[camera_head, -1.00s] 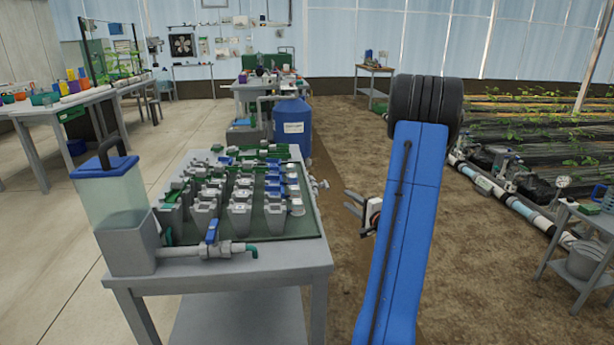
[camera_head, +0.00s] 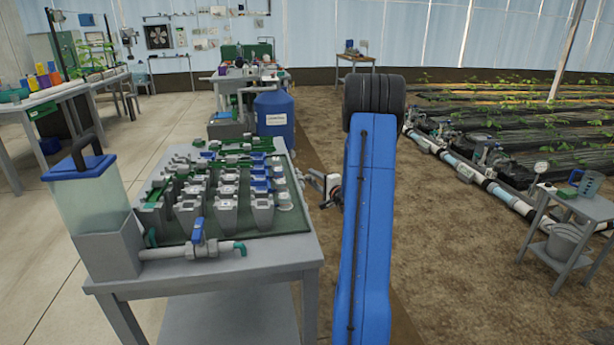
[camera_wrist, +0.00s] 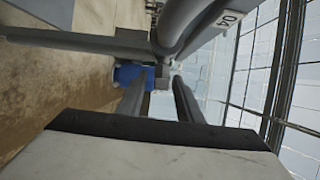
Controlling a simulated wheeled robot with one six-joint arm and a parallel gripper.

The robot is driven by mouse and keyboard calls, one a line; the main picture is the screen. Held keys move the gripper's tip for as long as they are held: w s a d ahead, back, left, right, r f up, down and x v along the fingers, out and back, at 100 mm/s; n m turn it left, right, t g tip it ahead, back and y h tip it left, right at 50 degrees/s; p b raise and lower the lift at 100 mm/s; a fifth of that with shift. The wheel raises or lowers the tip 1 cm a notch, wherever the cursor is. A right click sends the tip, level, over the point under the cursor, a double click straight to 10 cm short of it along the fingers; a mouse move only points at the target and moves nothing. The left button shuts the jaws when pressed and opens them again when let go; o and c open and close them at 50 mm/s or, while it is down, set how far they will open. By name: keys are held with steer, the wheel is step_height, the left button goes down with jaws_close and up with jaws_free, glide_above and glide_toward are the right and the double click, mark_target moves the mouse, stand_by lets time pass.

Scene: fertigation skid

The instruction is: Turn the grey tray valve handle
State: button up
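The grey tray valve (camera_head: 301,178) sticks out from the right edge of the green tray (camera_head: 270,225) on the grey table. It is small in the head view and partly overlapped by my fingers. My gripper (camera_head: 316,186) is just right of the valve, at the table's right side, pointing left. In the wrist view my two fingers (camera_wrist: 158,95) are apart with a gap between them. A rounded grey part (camera_wrist: 182,22), probably of the valve, is close ahead beyond the fingertips. I cannot tell whether a finger touches the handle.
A clear tank (camera_head: 95,195) and a blue-handled valve (camera_head: 198,232) stand at the tray's front left. Several grey pots sit on the tray. A blue barrel (camera_head: 275,118) stands behind the table. Soil floor to the right is open, up to a small side table (camera_head: 575,205).

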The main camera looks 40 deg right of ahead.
steer(key=shift+w+d, duration=0.2)
steer(key=shift+w, duration=1.05)
steer(key=shift+w+d, duration=0.2)
steer(key=shift+w, duration=1.05)
steer(key=shift+f, duration=0.1)
steer(key=shift+c, duration=0.4)
jaws_close()
